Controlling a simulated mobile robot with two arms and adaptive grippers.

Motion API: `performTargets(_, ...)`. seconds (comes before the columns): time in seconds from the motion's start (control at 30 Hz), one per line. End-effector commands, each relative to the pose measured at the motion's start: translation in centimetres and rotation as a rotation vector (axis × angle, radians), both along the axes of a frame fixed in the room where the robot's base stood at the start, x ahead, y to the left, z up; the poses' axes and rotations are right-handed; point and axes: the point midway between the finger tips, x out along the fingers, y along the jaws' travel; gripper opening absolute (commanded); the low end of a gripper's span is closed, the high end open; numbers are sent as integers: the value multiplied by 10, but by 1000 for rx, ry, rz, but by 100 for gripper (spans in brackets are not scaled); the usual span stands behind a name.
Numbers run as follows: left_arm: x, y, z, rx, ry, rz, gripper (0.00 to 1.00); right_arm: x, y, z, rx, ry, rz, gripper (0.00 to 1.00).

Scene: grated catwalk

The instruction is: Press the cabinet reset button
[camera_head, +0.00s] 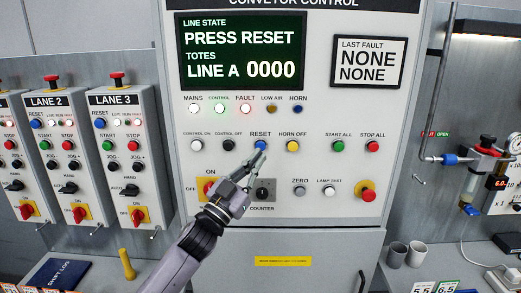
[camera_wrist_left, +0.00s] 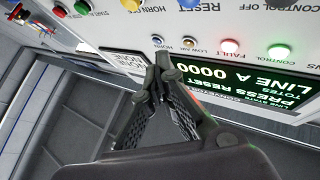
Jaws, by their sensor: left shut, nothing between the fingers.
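The conveyor control cabinet (camera_head: 330,200) faces me. Its blue reset button (camera_head: 260,145) sits under the RESET label in the middle row, between a black button and the yellow HORN OFF button (camera_head: 293,146). My left gripper (camera_head: 260,153) is shut and empty, with its fingertips just below the blue button in the head view and partly over its lower edge. I cannot tell whether they touch it. My right gripper is out of view.
The screen (camera_head: 240,52) reads PRESS RESET, and the FAULT lamp (camera_head: 245,108) glows red. Lane boxes with buttons and red stops (camera_head: 117,80) stand at left. An emergency stop (camera_head: 368,195) is at lower right. Two grey cups (camera_head: 397,254) stand on the right bench.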

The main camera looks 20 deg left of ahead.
Motion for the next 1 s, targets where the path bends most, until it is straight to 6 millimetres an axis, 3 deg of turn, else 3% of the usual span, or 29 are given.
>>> performTargets(0.2, 30, 9, -1, 1, -1, 2, 0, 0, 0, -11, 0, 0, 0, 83)
performTargets(0.4, 48, 13, -1, 1, 0, -1, 0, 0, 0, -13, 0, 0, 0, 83)
performTargets(1.0, 54, 15, 0, -1, 1, 0, 0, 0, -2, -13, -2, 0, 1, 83)
